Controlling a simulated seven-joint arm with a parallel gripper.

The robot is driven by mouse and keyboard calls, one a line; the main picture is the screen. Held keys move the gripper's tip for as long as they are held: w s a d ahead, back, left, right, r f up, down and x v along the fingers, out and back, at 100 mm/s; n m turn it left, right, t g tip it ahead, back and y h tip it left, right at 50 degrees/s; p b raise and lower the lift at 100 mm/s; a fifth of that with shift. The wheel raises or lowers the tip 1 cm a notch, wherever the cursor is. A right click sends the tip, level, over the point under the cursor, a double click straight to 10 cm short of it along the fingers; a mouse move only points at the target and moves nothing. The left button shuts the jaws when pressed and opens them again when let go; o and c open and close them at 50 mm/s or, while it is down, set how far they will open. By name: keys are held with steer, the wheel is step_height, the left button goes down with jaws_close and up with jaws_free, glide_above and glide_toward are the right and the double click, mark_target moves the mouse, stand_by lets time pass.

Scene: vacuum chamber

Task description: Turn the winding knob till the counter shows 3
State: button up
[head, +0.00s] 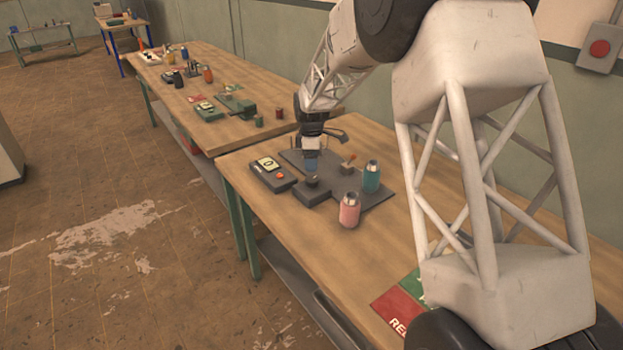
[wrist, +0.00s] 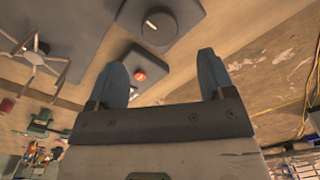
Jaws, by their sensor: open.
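The counter (head: 267,162) is a pale display on a dark box on the near workbench, and it appears to read 0. The winding knob (head: 312,181) is a round dark knob on a dark block, right of the counter box. In the wrist view the knob (wrist: 159,27) shows a white pointer mark and lies beyond the fingertips, near the top. My gripper (head: 311,166) is open and empty, with blue fingers. In the wrist view the gripper (wrist: 163,62) has its fingers spread apart, with the knob outside them. The counter display is not visible in the wrist view.
An orange-red button (head: 280,175) sits beside the counter. A pink bottle (head: 349,211) and a teal bottle (head: 372,178) stand close right of the knob. A white-armed, spoked part (wrist: 35,57) is at the left of the wrist view. Red and green mats (head: 399,308) lie nearer.

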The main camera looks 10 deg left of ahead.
mark_target(311, 179)
steer(key=shift+f, duration=3.9)
steer(key=c, duration=0.9)
steer(key=shift+m, duration=0.4)
